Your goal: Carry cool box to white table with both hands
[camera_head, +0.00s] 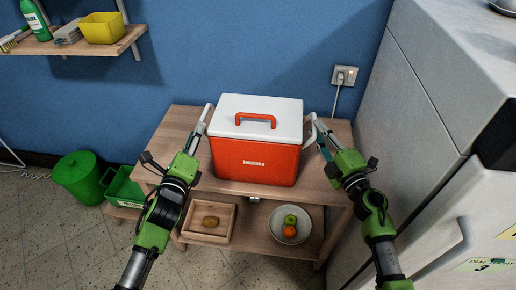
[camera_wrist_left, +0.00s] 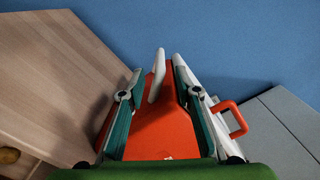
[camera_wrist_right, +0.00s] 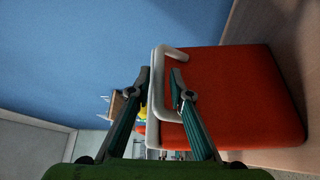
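The cool box (camera_head: 255,160), red with a white lid and a red top handle (camera_head: 255,119), stands upright on a wooden shelf unit (camera_head: 185,122) against the blue wall. My left gripper (camera_head: 202,132) is at its left side; in the left wrist view the open fingers (camera_wrist_left: 157,82) stand on either side of a white side handle (camera_wrist_left: 157,76). My right gripper (camera_head: 318,132) is at its right side; in the right wrist view the fingers (camera_wrist_right: 160,78) are apart, with the other white side handle (camera_wrist_right: 158,90) between them. No white table is in view.
A large white appliance (camera_head: 420,110) stands close on the right. A lower shelf holds a wooden tray (camera_head: 208,236) and a fruit bowl (camera_head: 290,238). Green bins (camera_head: 80,178) stand at left. A wall shelf (camera_head: 80,44) hangs upper left. Open tiled floor shows at lower left.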

